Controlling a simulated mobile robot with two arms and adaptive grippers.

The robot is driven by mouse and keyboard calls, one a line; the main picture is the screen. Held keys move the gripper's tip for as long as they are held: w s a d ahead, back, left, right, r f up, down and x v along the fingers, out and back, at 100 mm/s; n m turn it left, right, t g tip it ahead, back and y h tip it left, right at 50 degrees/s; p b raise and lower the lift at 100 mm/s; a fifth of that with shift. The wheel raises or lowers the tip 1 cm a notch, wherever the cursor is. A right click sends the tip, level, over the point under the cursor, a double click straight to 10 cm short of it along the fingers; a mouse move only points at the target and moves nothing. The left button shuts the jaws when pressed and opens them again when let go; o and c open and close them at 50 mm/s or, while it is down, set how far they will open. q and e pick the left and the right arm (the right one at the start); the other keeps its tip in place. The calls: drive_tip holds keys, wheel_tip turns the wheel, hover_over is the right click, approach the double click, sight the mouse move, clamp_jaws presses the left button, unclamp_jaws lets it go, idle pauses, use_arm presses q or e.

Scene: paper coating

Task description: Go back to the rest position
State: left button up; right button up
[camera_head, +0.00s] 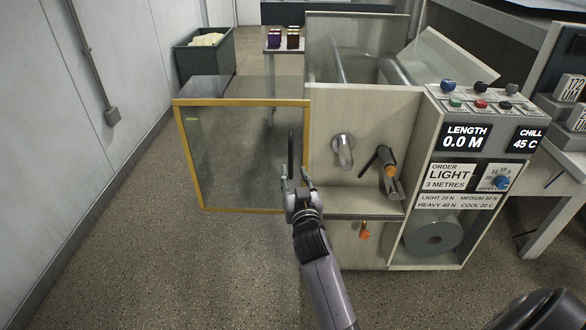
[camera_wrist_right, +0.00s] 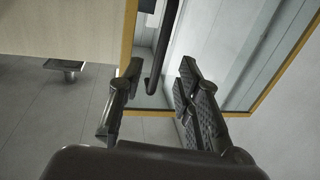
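My right gripper (camera_head: 298,178) is in front of the yellow-framed clear door (camera_head: 240,209) of the coating machine, near its right edge. In the right wrist view the two fingers (camera_wrist_right: 158,85) are spread apart. A dark bar handle (camera_wrist_right: 165,38) shows between and beyond the fingertips, and I see no finger touching it. In the head view this handle (camera_head: 291,150) stands upright just above the gripper. The door's yellow frame also shows in the wrist view (camera_wrist_right: 127,35). My left gripper is not in view.
A green bin (camera_head: 204,62) stands at the back left. Floor at the front left is clear.

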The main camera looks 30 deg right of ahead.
drive_tip(key=shift+s, duration=0.1)
idle(0.4)
drive_tip(key=s+a+f+n+g+y+p, duration=0.1)
drive_tip(key=s+a+f, duration=0.1)
drive_tip(key=f, duration=0.6)
drive_tip(key=s+a+f+n+g+y, duration=0.1)
drive_tip(key=a+f+g+y, duration=0.15)
drive_tip(key=f, duration=0.45)
drive_tip(key=s+a+f+n+g+y+p, duration=0.1)
drive_tip(key=s+a+f, duration=0.15)
drive_tip(key=f, duration=0.55)
drive_tip(key=s+a+f+n+g+y, duration=0.1)
drive_tip(key=s+a+f+g, duration=0.1)
drive_tip(key=s+f, duration=0.45)
drive_tip(key=s+a+f+n+g, duration=0.1)
drive_tip(key=s+a+f+g, duration=0.1)
drive_tip(key=s+f, duration=0.45)
drive_tip(key=s+f+g, duration=0.2)
drive_tip(key=s+f, duration=0.3)
drive_tip(key=s, duration=0.6)
drive_tip(key=s+d+f+n+g+p, duration=0.1)
drive_tip(key=s+f+g, duration=0.2)
drive_tip(key=s, duration=0.9)
drive_tip(key=s+d+f+g+p, duration=0.1)
drive_tip(key=s+f+g, duration=0.1)
drive_tip(key=s+f, duration=0.7)
drive_tip(key=shift+s+y, duration=0.35)
drive_tip(key=shift+s, duration=0.9)
